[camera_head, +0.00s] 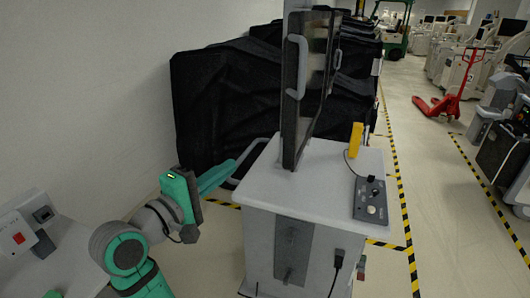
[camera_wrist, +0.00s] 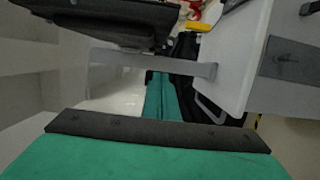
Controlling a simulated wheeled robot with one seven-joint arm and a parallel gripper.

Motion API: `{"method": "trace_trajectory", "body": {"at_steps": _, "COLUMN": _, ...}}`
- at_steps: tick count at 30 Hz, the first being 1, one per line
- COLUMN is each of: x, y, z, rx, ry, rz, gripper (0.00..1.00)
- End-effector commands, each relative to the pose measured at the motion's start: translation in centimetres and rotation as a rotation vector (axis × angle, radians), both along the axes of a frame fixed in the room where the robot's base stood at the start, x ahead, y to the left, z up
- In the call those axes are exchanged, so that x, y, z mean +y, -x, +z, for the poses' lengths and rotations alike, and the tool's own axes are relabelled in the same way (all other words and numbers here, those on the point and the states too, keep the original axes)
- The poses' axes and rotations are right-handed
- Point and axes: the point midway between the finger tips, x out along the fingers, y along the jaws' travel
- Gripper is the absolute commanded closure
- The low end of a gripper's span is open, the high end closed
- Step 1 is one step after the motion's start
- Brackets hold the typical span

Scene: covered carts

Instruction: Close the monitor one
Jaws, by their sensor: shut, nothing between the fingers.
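The monitor (camera_head: 318,75) is a dark, thin panel standing upright on the white top of a cart (camera_head: 300,185). It is seen nearly edge-on, with a grey handle (camera_head: 298,65) along its left edge. In the wrist view, the dark panel (camera_wrist: 110,18) is at the upper left and a grey bar (camera_wrist: 130,62) crosses in front of my fingers. My green gripper (camera_head: 222,172) is shut and empty, left of the cart and lower than the monitor. Its fingers also show in the wrist view (camera_wrist: 160,88). I cannot tell whether they touch the bar.
A grey-blue rail (camera_head: 252,158) sticks out from the cart's left side near my gripper. Black-covered carts (camera_head: 225,100) stand behind. A control panel (camera_head: 371,199) and a yellow object (camera_head: 356,139) sit on the cart top. Floor (camera_head: 420,150) is open at right.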

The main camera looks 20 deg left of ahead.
Motion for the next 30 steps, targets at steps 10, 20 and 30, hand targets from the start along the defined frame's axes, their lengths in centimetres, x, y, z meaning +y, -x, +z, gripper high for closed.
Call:
{"method": "trace_trajectory", "body": {"at_steps": 10, "x": -0.8, "y": -2.3, "z": 0.8, "rx": 0.004, "ry": 0.001, "rz": -0.013, "gripper": 1.00}}
{"method": "trace_trajectory", "body": {"at_steps": 20, "x": -2.4, "y": -8.3, "z": 0.8, "rx": 0.003, "ry": 0.000, "rz": -0.011, "gripper": 1.00}}
{"method": "trace_trajectory", "body": {"at_steps": 30, "x": -6.0, "y": -9.2, "z": 0.8, "rx": 0.002, "ry": -0.002, "rz": -0.010, "gripper": 1.00}}
